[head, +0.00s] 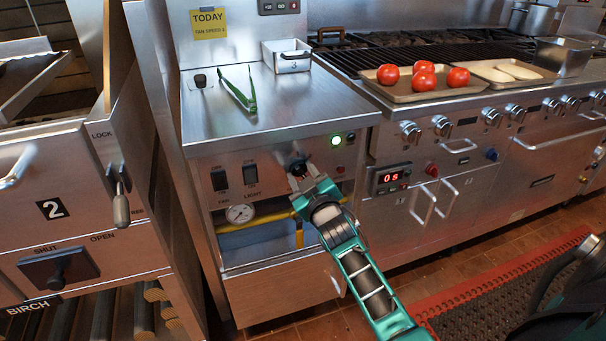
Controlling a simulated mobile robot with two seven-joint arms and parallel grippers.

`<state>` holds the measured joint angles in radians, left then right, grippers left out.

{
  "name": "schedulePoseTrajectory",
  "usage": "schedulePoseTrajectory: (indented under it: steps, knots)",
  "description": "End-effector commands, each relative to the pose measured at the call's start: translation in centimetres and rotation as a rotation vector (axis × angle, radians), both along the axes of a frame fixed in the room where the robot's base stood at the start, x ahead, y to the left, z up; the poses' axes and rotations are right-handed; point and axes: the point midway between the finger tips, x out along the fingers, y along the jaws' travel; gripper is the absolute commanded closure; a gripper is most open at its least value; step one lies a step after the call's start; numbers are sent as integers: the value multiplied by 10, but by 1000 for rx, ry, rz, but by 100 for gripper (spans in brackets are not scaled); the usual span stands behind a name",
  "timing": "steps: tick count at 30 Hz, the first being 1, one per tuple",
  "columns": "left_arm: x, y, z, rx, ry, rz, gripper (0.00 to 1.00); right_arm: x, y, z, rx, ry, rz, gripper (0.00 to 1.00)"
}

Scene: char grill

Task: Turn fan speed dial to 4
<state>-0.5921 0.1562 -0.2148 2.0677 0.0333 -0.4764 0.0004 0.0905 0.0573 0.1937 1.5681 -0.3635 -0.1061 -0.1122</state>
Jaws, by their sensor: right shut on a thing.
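The fan speed dial (298,166) is a black knob on the steel front panel, right of the FAN and LIGHT switches. My right gripper (299,172) reaches up to it from below and is shut on it. The fingers and knob hide the dial's marks, so I cannot tell its setting. A yellow note (208,24) on the back wall reads "TODAY" and "FAN SPEED"; its last digit is too small to read surely. My left gripper is not in view.
The FAN switch (219,180) and LIGHT switch (250,174) sit left of the dial. A lit green lamp (336,141) is above right. A pressure gauge (240,213) and yellow pipe lie below. Green tongs (239,92) rest on the counter. Tomatoes (423,80) sit on a tray.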

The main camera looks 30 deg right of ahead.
Motion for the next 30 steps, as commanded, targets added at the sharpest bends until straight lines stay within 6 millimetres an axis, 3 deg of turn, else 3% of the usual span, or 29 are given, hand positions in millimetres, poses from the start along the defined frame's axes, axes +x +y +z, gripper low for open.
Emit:
schedulePoseTrajectory:
  steps: [10, 11, 18, 30]
  knots:
    - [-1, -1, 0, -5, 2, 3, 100, 0, 0, 0, 7, -3, 0, 88]
    - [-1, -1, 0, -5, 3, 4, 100, 0, 0, 0, 7, -3, 0, 56]
    - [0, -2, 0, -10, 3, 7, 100, 0, 0, 0, 5, -2, 0, 33]
    - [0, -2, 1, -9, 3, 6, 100, 0, 0, 0, 4, -2, 0, 32]
